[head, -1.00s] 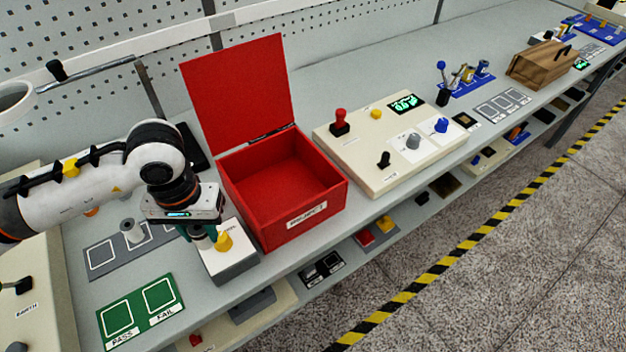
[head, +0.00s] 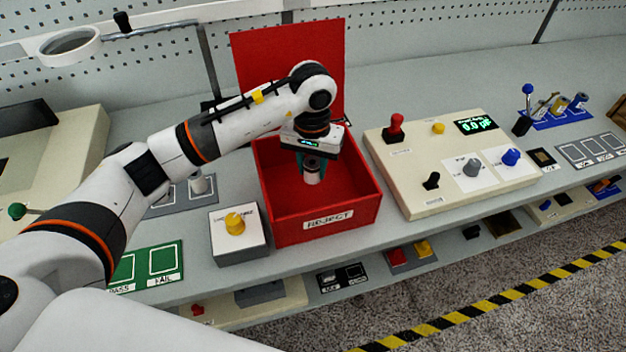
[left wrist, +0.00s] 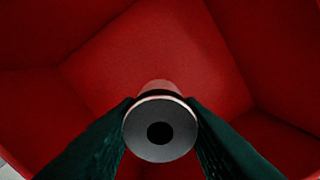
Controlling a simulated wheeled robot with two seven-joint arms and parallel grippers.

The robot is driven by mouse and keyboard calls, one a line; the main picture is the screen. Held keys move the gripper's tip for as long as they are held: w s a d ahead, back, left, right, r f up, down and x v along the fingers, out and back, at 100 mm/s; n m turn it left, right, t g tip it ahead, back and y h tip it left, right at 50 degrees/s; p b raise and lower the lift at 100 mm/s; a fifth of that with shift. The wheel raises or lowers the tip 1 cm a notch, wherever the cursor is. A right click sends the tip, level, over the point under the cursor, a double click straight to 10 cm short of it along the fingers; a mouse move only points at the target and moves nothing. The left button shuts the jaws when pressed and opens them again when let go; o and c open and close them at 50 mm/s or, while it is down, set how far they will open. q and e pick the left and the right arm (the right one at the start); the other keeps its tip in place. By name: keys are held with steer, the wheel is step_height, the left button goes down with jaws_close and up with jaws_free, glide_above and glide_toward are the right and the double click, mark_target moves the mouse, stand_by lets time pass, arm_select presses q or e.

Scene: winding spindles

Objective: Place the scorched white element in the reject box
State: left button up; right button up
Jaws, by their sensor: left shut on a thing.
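My left gripper (head: 312,172) is over the open red reject box (head: 330,222), with its fingers pointing down inside the opening. It is shut on a white cylindrical element (head: 313,178) with a dark band. In the left wrist view the element (left wrist: 160,128) shows end-on, with a dark centre hole, between the two dark green fingers (left wrist: 160,125). The red box floor lies below it, and the element appears clear of the floor. Any scorching is hard to make out. My right gripper is not in view.
The box's red lid (head: 290,75) stands open at the back. A white block with a yellow knob (head: 236,224) is left of the box, near a green PASS/FAIL mat (head: 148,268). Another white cylinder (head: 197,184) stands on a grey mat. A cream control panel (head: 450,165) is on the right.

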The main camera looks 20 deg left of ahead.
mark_target(312, 182)
arm_select(q)
steer(key=shift+f, duration=0.8)
step_height(312, 182, down, 3)
steer(key=shift+p, duration=0.6)
steer(key=shift+f, duration=0.3)
steer(key=shift+f+b, duration=0.2)
steer(key=shift+b, duration=0.15)
steer(key=o, duration=1)
steer(key=shift+r, duration=0.1)
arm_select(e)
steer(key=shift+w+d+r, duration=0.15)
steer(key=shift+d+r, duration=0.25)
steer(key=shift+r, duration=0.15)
